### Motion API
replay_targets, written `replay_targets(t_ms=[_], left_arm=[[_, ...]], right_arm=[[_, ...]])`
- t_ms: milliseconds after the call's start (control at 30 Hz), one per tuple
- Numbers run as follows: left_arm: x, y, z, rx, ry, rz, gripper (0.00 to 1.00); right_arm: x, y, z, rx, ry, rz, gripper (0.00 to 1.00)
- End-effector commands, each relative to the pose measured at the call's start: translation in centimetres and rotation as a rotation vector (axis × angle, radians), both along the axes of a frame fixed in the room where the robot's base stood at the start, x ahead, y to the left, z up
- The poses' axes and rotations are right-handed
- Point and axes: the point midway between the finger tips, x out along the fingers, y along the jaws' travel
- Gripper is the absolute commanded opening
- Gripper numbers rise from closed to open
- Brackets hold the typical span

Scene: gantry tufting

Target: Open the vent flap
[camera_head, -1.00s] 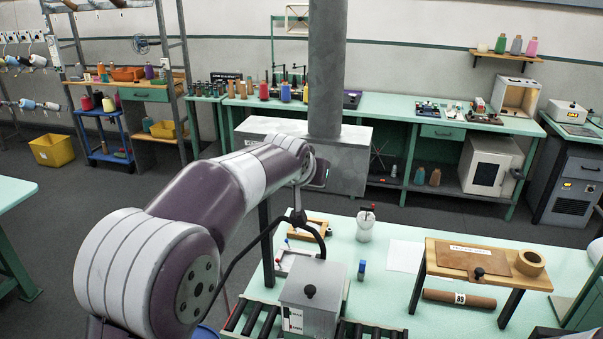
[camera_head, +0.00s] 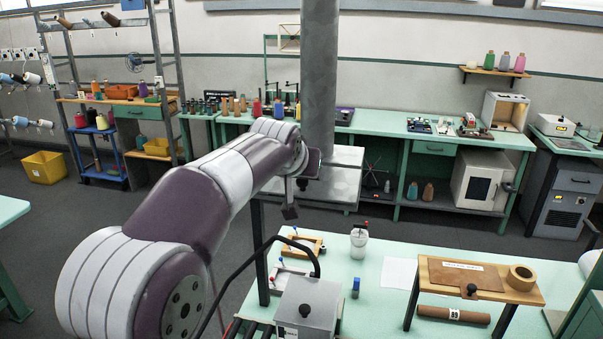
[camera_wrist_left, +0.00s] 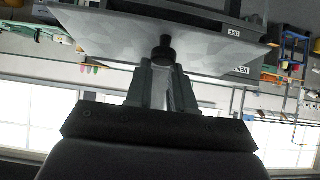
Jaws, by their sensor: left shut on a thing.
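In the left wrist view, the two fingers of my left gripper (camera_wrist_left: 164,72) are shut on a small black knob (camera_wrist_left: 165,43). The knob sits on a mottled grey panel (camera_wrist_left: 112,42), which looks like the vent flap and shows tilted, with small white labels near its right side. In the head view, my left arm reaches to a grey metal box (camera_head: 340,182) on a thick grey column. The arm covers the box's left part. My right gripper is not in view.
A pale green table (camera_head: 385,250) stands in front. It bears a grey lidded box (camera_head: 310,298), a white pot (camera_head: 358,242), a blue bottle (camera_head: 355,288) and a wooden stand (camera_head: 490,292). A black curved bar rises near my arm. Dark floor lies beyond.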

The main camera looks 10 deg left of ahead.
Motion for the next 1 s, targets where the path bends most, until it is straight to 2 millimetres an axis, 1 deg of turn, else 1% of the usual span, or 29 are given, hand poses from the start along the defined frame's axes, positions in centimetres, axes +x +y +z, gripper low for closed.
replay_targets(t_ms=[33,67,100,167,200,233,467,567,667,800,900,1000], left_arm=[[0.1,0.0,0.4,0.0,-0.009,0.0,0.0],[0.1,0.0,0.4,0.0,-0.009,0.0,0.04],[0.1,0.0,0.3,0.0,-0.007,0.0,0.17],[0.1,0.0,0.2,0.0,-0.005,0.0,0.36],[0.1,0.0,0.2,0.0,-0.004,0.0,0.49],[0.1,0.0,0.1,0.0,-0.003,0.0,0.52],[0.0,0.0,0.0,0.0,0.0,0.0,0.52],[-0.4,0.0,0.1,0.0,-0.001,0.0,0.52],[-1.9,0.0,1.0,-0.002,-0.005,0.0,0.52],[-5.0,0.1,3.3,-0.002,-0.006,0.0,0.52],[-7.1,0.2,5.0,-0.001,-0.006,-0.002,0.52],[-8.7,0.2,6.3,0.0,-0.004,-0.001,0.52]], right_arm=[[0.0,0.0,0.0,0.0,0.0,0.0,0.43],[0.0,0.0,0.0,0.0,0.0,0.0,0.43],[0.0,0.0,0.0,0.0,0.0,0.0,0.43],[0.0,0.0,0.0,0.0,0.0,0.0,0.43],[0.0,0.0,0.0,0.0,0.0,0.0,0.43],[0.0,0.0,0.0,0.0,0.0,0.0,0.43],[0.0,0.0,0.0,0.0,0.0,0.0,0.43],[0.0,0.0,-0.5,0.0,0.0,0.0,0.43],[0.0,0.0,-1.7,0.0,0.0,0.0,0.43],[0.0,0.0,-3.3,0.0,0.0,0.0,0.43],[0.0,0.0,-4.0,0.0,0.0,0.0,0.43],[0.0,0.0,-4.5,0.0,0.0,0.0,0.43]])
